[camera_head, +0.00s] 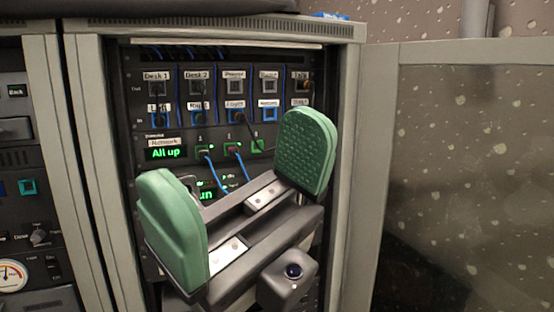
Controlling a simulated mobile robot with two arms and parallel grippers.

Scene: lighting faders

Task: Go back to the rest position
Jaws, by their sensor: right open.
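My right gripper (246,192) is in front of the open rack cabinet, with its two green padded fingers wide apart and nothing between them. It covers the lower middle of the rack. Behind it, the patch panel (222,98) has labelled sockets in two rows, with blue and dark cables plugged into some. Below the panel, a network unit (166,153) shows "All up" in green, and another green display is partly hidden by the gripper. My left gripper is not in view.
The cabinet frame (348,80) stands close on the gripper's right. A glass door (470,180) stands open at the right. Another rack (25,150) with a dial gauge (12,275) is at the left. A dark object (180,6) lies on top of the cabinet.

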